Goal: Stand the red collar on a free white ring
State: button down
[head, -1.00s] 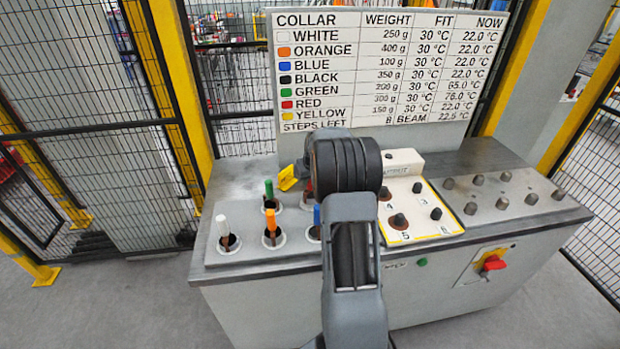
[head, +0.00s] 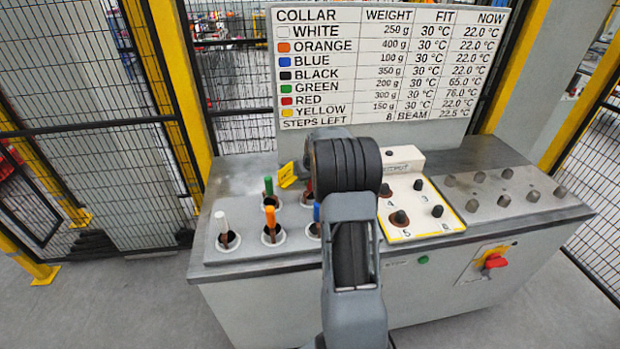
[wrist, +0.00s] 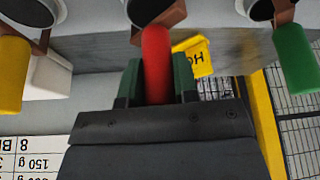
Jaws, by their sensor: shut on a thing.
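The red collar (wrist: 157,52) is a red upright peg with a brown piece at its foot, shown upside down in the wrist view. My gripper (wrist: 157,78) has its green fingers shut on the red peg. Its foot is at a white ring with a dark opening (wrist: 150,8); I cannot tell whether it is lifted. In the head view only a sliver of the red collar (head: 308,186) shows, and my arm hides the gripper. The white (head: 221,226), orange (head: 269,219), green (head: 268,188) and blue (head: 316,214) collars stand in white rings. No free ring is clearly visible.
The yellow collar (wrist: 12,72) is beside my gripper in the wrist view; the green one is on the other side. A yellow HOT sign (wrist: 194,56) stands close by. A numbered yellow-edged plate (head: 430,222) and a panel of grey knobs (head: 505,196) lie right. A board (head: 385,70) stands behind.

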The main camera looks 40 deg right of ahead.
jog(key=c, duration=1.1)
grip_release()
jog(key=o, duration=0.3)
jog(key=shift+f, duration=0.15)
jog(key=shift+s, duration=0.1)
jog(key=b+v, duration=0.1)
jog(key=v, duration=1.3)
jog(key=shift+b, duration=0.35)
